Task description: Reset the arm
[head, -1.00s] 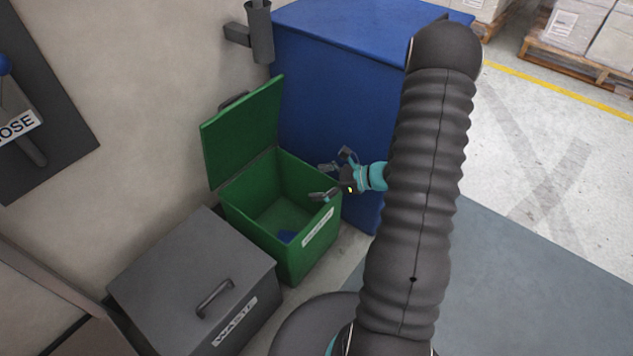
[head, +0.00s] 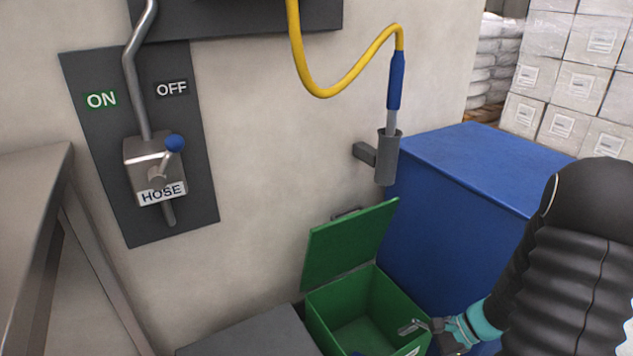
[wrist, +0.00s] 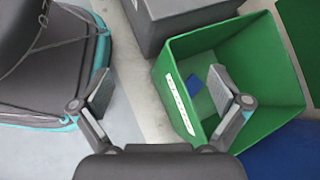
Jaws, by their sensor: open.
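My gripper (wrist: 160,95) is open and empty in the wrist view, its two fingers spread wide. The right finger overlaps the green bin (wrist: 285,100) in that view, and the left finger is over the floor beside my base. In the head view my gripper (head: 428,330) shows at the lower right, at the front right rim of the green bin (head: 322,312). My arm comes in from the right edge. The bin's lid (head: 350,245) stands open. A small blue item (wrist: 203,102) lies inside the bin.
A grey bin (head: 250,335) stands left of the green one. A large blue container (head: 450,210) is behind. A hose valve (head: 155,165) and a yellow hose (head: 335,88) with a blue handle in a grey holder (head: 386,160) are on the wall. Wrapped pallets stand at the back right.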

